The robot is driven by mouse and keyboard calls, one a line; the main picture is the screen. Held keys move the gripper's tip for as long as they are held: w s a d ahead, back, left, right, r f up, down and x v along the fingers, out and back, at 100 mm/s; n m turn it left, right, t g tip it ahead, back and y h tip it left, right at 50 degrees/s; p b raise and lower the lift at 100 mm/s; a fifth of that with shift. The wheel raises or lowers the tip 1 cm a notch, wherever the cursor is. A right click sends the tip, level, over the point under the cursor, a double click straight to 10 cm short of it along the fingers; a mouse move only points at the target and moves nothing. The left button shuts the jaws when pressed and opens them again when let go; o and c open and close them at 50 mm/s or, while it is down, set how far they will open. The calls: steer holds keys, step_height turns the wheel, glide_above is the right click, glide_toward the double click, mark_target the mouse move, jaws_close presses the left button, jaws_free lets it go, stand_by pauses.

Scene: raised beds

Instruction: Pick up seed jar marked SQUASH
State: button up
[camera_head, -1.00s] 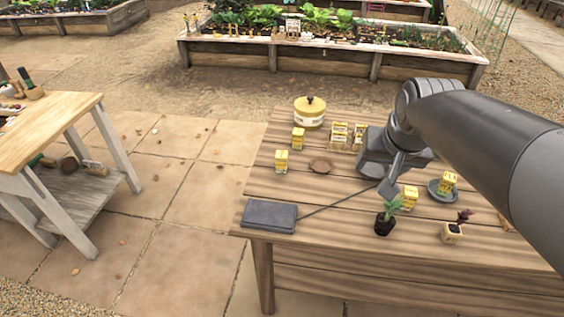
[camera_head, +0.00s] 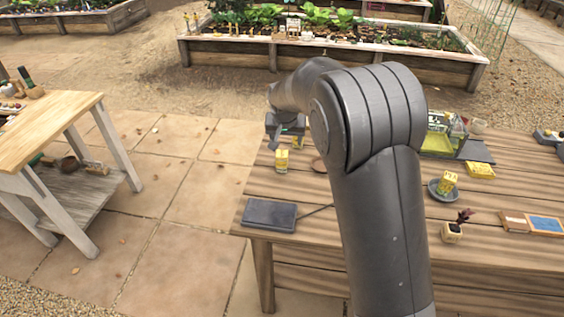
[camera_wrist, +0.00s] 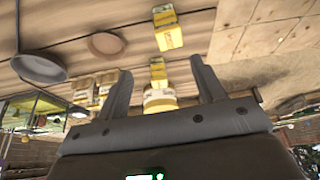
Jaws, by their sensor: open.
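Several small yellow seed jars are in view; I cannot read their labels, so I cannot tell which is SQUASH. One jar (camera_head: 282,161) stands on the table's left side; a similar one (camera_wrist: 167,28) shows at the top of the wrist view. Another jar (camera_wrist: 157,72) appears between my finger tips in the wrist view, apart from both fingers, with a round yellow-and-white canister (camera_wrist: 160,100) behind it.
A dark flat case (camera_head: 269,214) lies at the table's front left. A brown saucer (camera_wrist: 106,44) and boxed jars (camera_wrist: 96,86) are beside my gripper. My arm hides the table's middle.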

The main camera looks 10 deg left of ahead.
mark_target(282, 153)
steer(key=w+f, duration=0.1)
steer(key=f, duration=0.1)
steer(key=a+f, duration=0.1)
steer(key=f, duration=0.1)
steer(key=w+a+f, duration=0.1)
steer(key=f, duration=0.1)
steer(key=shift+w+a+f, duration=0.15)
steer(key=shift+w+f, duration=0.1)
steer(key=shift+w, duration=0.1)
steer(key=shift+x, duration=3.05)
steer(key=shift+d, duration=0.2)
steer(key=c, duration=1)
steer(key=shift+c, duration=0.6)
steer(key=shift+r, duration=0.15)
